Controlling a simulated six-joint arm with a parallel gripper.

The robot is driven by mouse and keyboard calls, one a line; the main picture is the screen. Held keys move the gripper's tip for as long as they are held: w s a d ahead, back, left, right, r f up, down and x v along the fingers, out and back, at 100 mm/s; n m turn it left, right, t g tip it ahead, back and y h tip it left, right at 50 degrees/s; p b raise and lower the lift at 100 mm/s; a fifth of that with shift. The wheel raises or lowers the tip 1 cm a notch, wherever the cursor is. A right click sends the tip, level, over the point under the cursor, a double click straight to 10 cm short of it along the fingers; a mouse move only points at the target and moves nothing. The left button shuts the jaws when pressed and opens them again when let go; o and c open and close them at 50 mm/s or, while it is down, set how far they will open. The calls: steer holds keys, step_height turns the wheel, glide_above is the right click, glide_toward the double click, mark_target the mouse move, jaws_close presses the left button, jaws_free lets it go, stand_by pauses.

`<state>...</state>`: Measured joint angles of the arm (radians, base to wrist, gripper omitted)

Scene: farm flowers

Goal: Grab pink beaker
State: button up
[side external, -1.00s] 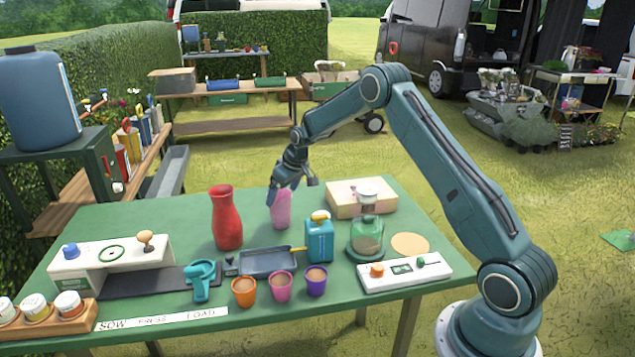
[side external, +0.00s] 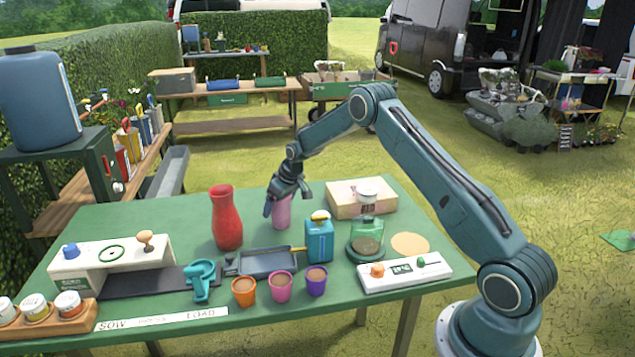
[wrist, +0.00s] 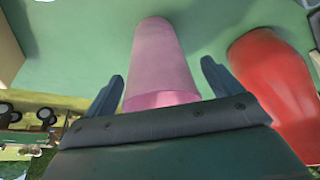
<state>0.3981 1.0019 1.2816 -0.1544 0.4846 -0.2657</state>
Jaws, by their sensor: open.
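The pink beaker (side external: 281,212) stands on the green table behind the blue can. In the wrist view the pink beaker (wrist: 159,65) lies between my two fingers, with its open rim towards the camera. My gripper (side external: 284,205) is at the upper part of the beaker, pointing down. In the wrist view my gripper (wrist: 163,85) is open, one finger on each side of the beaker, with a gap visible on both sides near the fingertips.
A red vase (side external: 227,218) stands close to the left of the beaker. A blue can (side external: 319,240) is in front right, a dark tray (side external: 268,262) in front. A pale box (side external: 345,203) and a glass jar (side external: 367,232) stand to the right.

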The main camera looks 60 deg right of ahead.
steer(key=c, duration=1)
steer(key=shift+r, duration=0.1)
steer(key=shift+c, duration=0.2)
step_height(320, 180, up, 20)
stand_by(0.6)
